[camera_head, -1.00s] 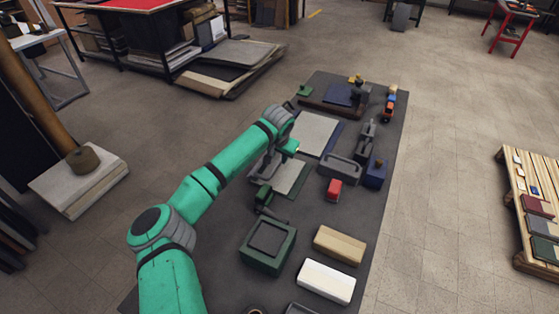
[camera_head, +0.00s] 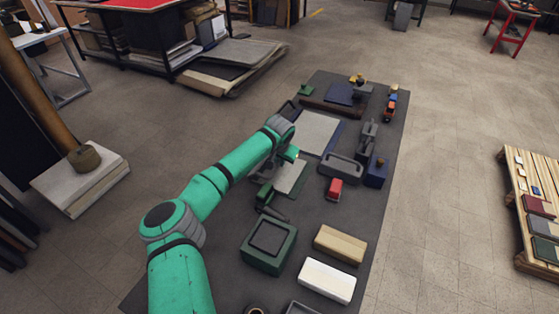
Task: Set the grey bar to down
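My green arm reaches over the dark table, and my gripper (camera_head: 284,158) is at its end, above the near pale plate with a green edge (camera_head: 292,177). The wrist hides most of the fingers, so I cannot tell whether they are open or shut, or touching anything. A grey part (camera_head: 258,171) shows low beside the wrist, largely covered by the arm; I cannot tell whether it is the grey bar. A grey looped handle piece (camera_head: 342,167) and a grey upright device (camera_head: 367,136) stand to the right of my gripper, clear of it.
A red block (camera_head: 335,189), a blue box (camera_head: 376,172), a green square box (camera_head: 268,245), a tan block (camera_head: 340,244) and a white block (camera_head: 327,280) crowd the near and right table. A larger pale plate (camera_head: 318,131) lies beyond my gripper.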

